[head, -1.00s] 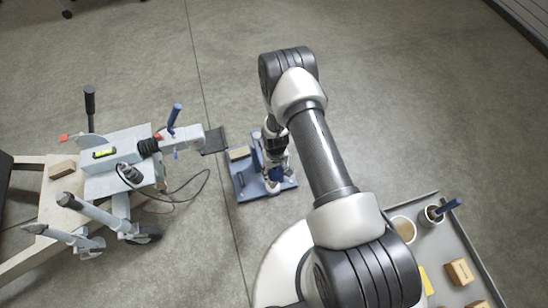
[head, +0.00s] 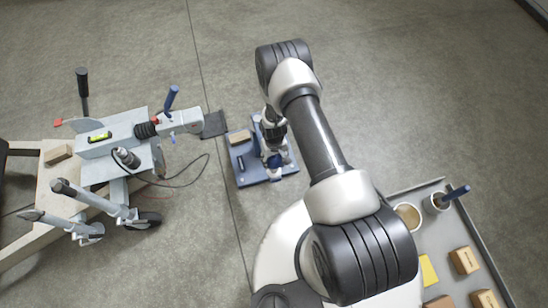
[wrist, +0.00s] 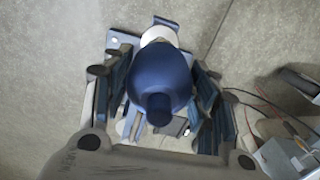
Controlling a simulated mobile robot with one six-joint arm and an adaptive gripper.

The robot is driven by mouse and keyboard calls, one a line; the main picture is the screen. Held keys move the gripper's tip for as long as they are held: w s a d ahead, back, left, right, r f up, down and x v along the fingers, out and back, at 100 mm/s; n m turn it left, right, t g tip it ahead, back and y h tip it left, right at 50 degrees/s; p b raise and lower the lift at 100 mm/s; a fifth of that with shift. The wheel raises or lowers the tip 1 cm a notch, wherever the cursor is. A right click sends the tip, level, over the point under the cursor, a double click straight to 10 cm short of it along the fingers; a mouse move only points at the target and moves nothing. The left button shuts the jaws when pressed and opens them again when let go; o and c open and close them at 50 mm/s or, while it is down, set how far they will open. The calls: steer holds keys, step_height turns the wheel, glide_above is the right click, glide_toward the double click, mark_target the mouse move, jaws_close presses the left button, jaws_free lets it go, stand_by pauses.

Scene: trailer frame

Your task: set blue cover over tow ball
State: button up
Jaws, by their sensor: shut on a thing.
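The blue cover (wrist: 160,75), a rounded dome with a narrower knob, sits between the two fingers of my gripper (wrist: 163,88) in the wrist view. The fingers are shut on its sides. In the head view, my gripper (head: 272,160) is above a blue base plate (head: 249,178) on the floor and hides part of it. A pale round part (wrist: 158,36) shows just past the cover in the wrist view. I cannot make out the tow ball, nor whether the cover touches anything below it.
The trailer frame (head: 112,150), with its coupler (head: 185,121), stands left of the plate, with a loose cable beside it. A grey tray (head: 425,245) at lower right holds cups and wooden blocks. Floor beyond the plate is clear.

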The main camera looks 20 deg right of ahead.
steer(key=shift+f+b, duration=1.2)
steer(key=shift+f, duration=2)
steer(key=o, duration=1)
step_height(320, 180, up, 12)
